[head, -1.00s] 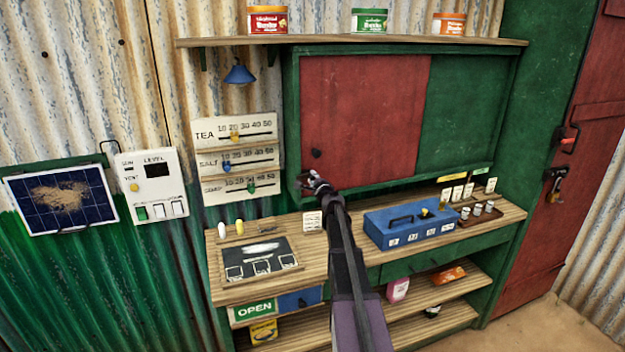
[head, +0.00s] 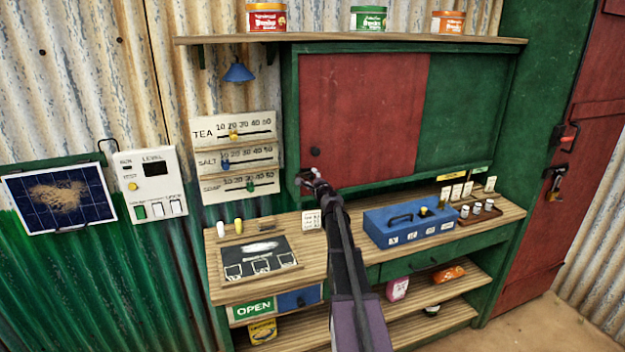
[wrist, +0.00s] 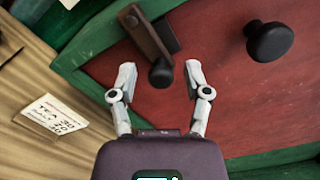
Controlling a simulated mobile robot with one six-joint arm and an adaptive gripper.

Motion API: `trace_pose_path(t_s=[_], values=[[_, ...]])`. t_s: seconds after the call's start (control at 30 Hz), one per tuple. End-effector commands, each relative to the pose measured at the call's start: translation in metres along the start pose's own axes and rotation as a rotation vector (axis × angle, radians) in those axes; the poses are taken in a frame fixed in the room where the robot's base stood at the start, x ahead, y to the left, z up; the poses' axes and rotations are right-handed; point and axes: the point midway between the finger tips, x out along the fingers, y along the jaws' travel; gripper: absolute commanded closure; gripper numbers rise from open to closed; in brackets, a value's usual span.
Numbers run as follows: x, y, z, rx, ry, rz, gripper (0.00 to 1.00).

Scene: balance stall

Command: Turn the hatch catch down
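The hatch catch (wrist: 145,32) is a brown bar with a dark round knob (wrist: 161,73) at its end, at the frame edge beside the red hatch panel (wrist: 215,95). My gripper (wrist: 160,82) is open, with one white finger on each side of the catch knob; I cannot tell whether either touches it. In the head view my gripper (head: 312,180) is at the lower left corner of the red panel (head: 362,105) and covers most of the catch.
A larger black knob (wrist: 270,40) sits on the red panel near the catch; it also shows in the head view (head: 315,152). Below is a wooden counter (head: 345,235) with a small price card (head: 311,219) and a blue box (head: 410,224). Slider boards (head: 235,160) hang to the left.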

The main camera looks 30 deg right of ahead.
Motion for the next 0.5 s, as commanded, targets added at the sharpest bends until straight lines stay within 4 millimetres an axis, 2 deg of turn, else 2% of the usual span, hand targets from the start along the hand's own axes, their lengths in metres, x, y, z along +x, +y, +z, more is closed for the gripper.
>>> trace_pose_path(t_s=[0.33, 0.5], values=[[-0.002, 0.000, 0.000, -0.001, 0.000, 0.000, 0.35], [-0.010, 0.000, 0.000, -0.001, 0.000, 0.000, 0.35]])
